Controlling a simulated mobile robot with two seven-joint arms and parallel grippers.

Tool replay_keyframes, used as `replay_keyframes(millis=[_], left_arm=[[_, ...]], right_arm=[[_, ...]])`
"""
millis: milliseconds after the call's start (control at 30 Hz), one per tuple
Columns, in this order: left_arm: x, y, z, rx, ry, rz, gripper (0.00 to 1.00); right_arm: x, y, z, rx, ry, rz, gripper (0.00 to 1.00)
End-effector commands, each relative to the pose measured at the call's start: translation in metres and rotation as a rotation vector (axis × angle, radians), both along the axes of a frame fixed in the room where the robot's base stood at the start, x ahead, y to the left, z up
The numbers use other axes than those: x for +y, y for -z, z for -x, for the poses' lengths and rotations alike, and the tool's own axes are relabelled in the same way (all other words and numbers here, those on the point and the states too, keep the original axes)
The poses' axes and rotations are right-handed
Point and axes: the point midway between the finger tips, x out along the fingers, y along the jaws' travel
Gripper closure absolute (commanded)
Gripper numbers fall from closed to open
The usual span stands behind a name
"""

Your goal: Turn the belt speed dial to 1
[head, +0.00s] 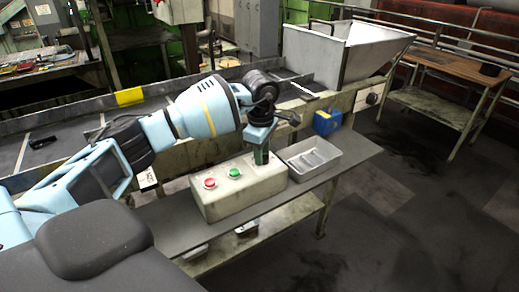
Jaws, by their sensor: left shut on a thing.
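A beige control box (240,190) sits on the grey bench, with a red button (210,183) and a green button (234,172) on its top. My left gripper (261,157) reaches in from the left and points down at the right end of the box top. It is shut on what appears to be the belt speed dial there. The gripper hides the dial, so its pointer and numbers cannot be read. My right gripper is not in view.
A grey metal tray (314,158) lies on the bench just right of the box, close to my gripper. A blue box (327,122) stands behind it. The conveyor (60,127) and metal hopper (347,52) are behind. The bench front strip is clear.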

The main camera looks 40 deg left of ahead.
Motion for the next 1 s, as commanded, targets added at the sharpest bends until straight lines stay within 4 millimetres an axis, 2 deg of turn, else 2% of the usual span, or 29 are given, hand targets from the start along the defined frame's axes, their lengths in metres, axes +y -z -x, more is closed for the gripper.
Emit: replay_keyframes(millis=[100,500,1000], left_arm=[[-0.001,-0.003,0.0,-0.003,-0.103,0.002,0.93],[-0.001,-0.002,0.001,-0.002,-0.357,0.001,0.93],[-0.002,0.0,0.0,0.0,-0.432,0.001,0.93]], right_arm=[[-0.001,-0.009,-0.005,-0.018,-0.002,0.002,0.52],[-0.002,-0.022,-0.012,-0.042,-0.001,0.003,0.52],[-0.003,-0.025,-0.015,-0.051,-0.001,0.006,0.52]])
